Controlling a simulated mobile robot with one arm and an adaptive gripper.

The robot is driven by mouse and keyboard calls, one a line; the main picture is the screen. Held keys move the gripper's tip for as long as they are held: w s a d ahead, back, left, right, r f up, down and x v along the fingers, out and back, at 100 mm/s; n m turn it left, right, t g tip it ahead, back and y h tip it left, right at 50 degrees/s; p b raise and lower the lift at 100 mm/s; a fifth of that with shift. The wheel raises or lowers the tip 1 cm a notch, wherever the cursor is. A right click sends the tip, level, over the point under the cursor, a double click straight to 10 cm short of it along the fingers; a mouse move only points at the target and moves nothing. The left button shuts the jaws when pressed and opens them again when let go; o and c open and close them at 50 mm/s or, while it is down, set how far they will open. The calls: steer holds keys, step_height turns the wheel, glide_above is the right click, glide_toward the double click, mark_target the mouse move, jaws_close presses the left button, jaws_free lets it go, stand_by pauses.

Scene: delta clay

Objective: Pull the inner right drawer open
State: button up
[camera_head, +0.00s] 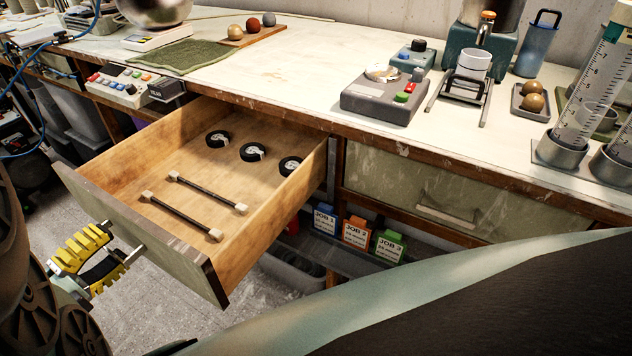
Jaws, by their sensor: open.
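A wooden drawer (132,213) with a grey-green front stands pulled far out of the bench at the left. Inside lie three small black wheels and two dark rods with pale end blocks. My gripper (92,262), with yellow and black ribbed fingers, is open at the outer face of this drawer, by its metal handle (134,254). The fingers partly hide the handle, and I cannot tell whether they touch it. A second drawer (385,184), with a worn grey-green front and pale handle (447,211), is shut at the right. Which one is the inner right drawer is not marked.
Job-labelled boxes (356,230) stand below. Grey floor (200,310) shows under the open drawer. Part of my body fills the lower right.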

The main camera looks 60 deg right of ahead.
steer(key=a, duration=0.7)
steer(key=shift+s+a, duration=0.2)
steer(key=shift+s, duration=0.1)
stand_by(0.4)
